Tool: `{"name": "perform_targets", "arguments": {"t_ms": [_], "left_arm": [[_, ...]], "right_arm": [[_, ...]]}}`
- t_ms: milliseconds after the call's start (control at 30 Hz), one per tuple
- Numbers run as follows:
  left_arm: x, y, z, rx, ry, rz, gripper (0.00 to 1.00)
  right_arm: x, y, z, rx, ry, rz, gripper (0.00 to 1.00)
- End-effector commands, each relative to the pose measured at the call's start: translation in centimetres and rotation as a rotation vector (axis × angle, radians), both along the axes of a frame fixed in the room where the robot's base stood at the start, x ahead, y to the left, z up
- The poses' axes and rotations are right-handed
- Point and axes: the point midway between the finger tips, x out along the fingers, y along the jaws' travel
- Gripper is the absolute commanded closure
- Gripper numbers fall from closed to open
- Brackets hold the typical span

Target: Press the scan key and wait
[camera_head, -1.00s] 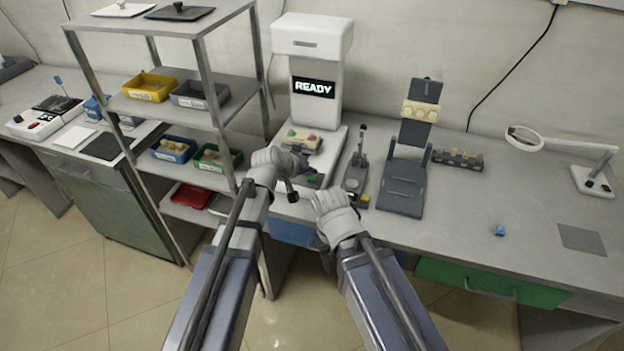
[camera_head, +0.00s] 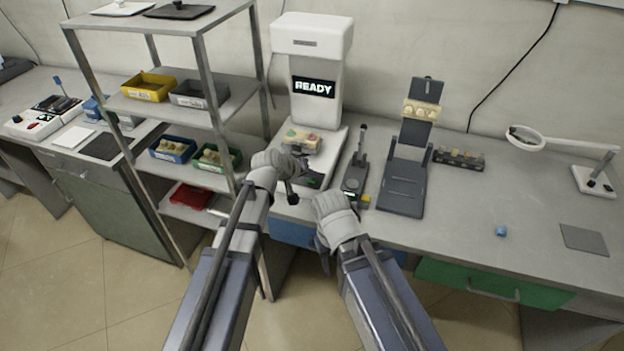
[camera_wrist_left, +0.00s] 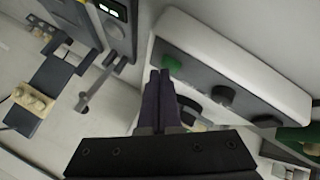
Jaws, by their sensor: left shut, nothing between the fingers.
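The white scanner (camera_head: 318,100) stands at the back of the bench, and its screen (camera_head: 313,87) reads READY. A green key (camera_head: 311,177) shows on the dark front panel of its base. The wrist view shows the green key (camera_wrist_left: 172,63) beside two dark knobs on a grey strip. My left gripper (camera_head: 291,197) is shut and empty in front of the panel. In the wrist view its fingertips (camera_wrist_left: 160,76) appear just below the green key; I cannot tell whether they touch it. My right gripper (camera_head: 335,215) is at the bench's front edge, its fingers mostly hidden.
A tan block with coloured pieces (camera_head: 301,139) sits on the scanner's base. A shelf rack (camera_head: 205,85) with bins stands close on the left. A small dark device (camera_head: 355,175) and a grey stand (camera_head: 403,185) are to the right. The bench's right part is mostly clear.

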Motion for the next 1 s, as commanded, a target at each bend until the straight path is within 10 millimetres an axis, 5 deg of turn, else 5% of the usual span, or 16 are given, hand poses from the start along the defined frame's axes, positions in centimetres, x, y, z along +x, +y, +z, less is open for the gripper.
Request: {"name": "perform_targets", "arguments": {"t_ms": [667,1000], "left_arm": [[0.0,0.0,-0.4,0.000,0.001,-0.001,1.00],[0.0,0.0,1.2,0.000,0.000,0.000,1.00]], "right_arm": [[0.0,0.0,-0.4,0.000,0.000,0.000,0.50],[0.0,0.0,1.2,0.000,0.000,0.000,0.50]]}}
